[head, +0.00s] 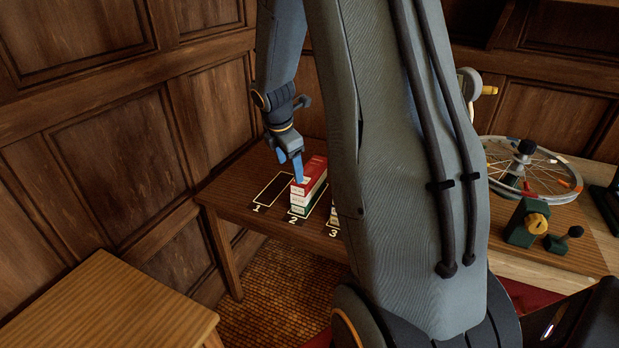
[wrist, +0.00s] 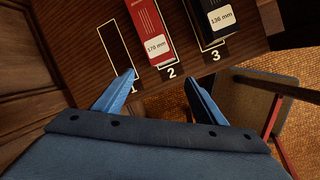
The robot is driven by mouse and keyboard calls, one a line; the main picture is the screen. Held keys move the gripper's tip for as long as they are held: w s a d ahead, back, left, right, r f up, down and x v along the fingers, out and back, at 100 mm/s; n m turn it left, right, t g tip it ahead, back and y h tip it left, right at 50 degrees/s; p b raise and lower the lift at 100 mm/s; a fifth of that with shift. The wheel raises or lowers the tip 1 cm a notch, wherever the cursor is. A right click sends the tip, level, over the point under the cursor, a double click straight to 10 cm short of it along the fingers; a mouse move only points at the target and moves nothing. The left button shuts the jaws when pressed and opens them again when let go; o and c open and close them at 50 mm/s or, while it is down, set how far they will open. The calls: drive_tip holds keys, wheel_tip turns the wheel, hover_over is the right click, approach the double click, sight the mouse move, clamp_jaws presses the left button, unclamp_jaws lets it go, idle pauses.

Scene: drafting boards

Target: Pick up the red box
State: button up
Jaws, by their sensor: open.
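The red box (head: 314,172) sits on top of a green box (head: 309,201) in outlined space 2 of the small wooden table in the head view. Its red top and a white label reading 176 mm show in the wrist view (wrist: 149,20). My gripper (head: 297,172) is above the table near the red box's label end. In the wrist view my gripper (wrist: 160,79) is open, with nothing between its blue fingers. The red box lies beyond the fingertips, roughly in line with the gap.
A black box (wrist: 211,8) labelled 136 mm lies in space 3, right of the red box. Space 1 (head: 273,189) is empty. A wooden stool or table (head: 110,310) stands front left. Panelled walls close off the left. A spoked wheel (head: 560,181) lies on the right table.

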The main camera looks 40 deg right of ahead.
sight(310, 170)
drive_tip(key=w+d+f+n, duration=0.1)
drive_tip(key=d+n, duration=0.1)
drive_tip(key=d, duration=0.1)
drive_tip(key=w+d+f+n, duration=0.1)
drive_tip(key=w+d+n, duration=0.1)
drive_tip(key=d, duration=0.1)
drive_tip(key=w+d+f+n+h, duration=0.1)
drive_tip(key=d+n, duration=0.1)
drive_tip(key=shift+w+d+b, duration=0.25)
drive_tip(key=shift+d+b, duration=0.05)
drive_tip(key=shift+d, duration=0.1)
drive_tip(key=shift+w+d+f, duration=0.1)
drive_tip(key=shift+d+f, duration=0.15)
drive_tip(key=shift+x, duration=0.8)
drive_tip(key=shift+p+x, duration=0.75)
drive_tip(key=shift+x, duration=2.15)
drive_tip(key=shift+w, duration=0.1)
drive_tip(key=shift+c, duration=0.2)
